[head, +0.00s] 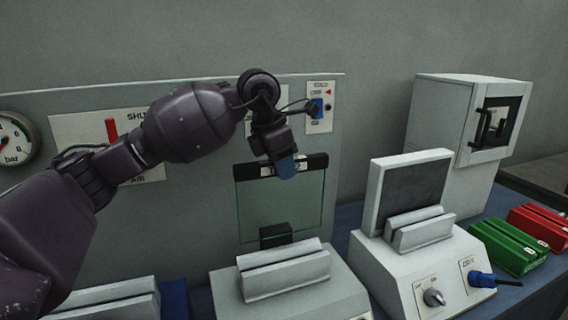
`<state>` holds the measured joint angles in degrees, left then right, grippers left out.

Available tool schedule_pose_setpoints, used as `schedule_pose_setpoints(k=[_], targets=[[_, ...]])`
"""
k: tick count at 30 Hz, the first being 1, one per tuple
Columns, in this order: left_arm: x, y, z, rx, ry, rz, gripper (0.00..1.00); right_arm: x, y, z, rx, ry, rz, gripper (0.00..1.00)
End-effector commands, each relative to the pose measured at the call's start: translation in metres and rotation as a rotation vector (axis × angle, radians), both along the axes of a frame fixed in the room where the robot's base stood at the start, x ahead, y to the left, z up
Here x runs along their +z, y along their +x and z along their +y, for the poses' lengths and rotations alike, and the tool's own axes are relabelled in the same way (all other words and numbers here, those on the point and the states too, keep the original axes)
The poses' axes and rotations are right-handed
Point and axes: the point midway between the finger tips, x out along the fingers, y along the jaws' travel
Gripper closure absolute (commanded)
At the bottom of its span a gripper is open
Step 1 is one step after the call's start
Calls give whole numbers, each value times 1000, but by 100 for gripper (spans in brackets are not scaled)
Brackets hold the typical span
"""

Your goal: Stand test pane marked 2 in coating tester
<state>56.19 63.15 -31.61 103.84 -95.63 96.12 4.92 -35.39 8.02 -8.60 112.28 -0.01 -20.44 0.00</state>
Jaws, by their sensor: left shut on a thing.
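My left gripper (283,168) is shut on the dark top bar of a clear glass pane (290,205). The pane hangs upright above and slightly behind a white slotted stand (290,278). A small white label (268,170) shows on the bar, but its marking is too small to read. A dark block (275,235) shows at the pane's lower edge. A white device with a grey upright panel and slot (412,185) stands to the right. I cannot tell which device is the coating tester. My right gripper is out of view.
A wall panel with a gauge (12,138), a red handle (111,130) and a blue switch (317,108) stands behind. A white cabinet (445,125) is at the back right. Green (508,245) and red (540,228) blocks lie on the right. Another slotted stand (115,300) is at lower left.

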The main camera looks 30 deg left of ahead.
Motion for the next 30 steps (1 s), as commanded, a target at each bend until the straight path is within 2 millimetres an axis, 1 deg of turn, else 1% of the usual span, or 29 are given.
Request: schedule_pose_setpoints(k=[9, 19, 30], targets=[[-23, 0, 0, 0, -1, -1, 100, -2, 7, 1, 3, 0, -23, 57], [-47, 0, 0, -1, -1, 1, 100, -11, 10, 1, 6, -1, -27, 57], [-74, 0, 0, 0, 0, 0, 100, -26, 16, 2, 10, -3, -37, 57]])
